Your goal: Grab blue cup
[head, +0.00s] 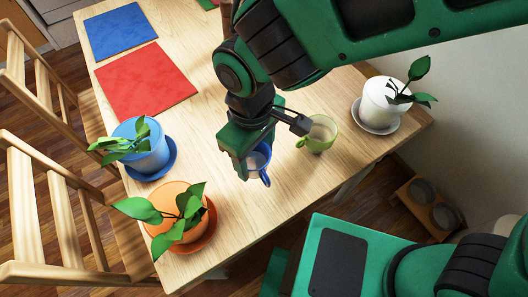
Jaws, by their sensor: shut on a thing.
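The blue cup (261,162) is at the middle of the wooden table in the head view, with a pale inside and a blue handle at its lower right. My gripper (249,150) comes down on it from above and is shut on it. The gripper hides the cup's upper left part. I cannot tell whether the cup's base touches the table. A green cup (321,134) stands just to the right of the gripper, apart from the blue cup.
Potted plants stand in a blue pot (146,158), an orange pot (172,201) and a white pot (378,106). A red mat (146,82) and a blue mat (120,31) lie at the back left of the table (225,225). Wooden chairs (62,205) stand along the left.

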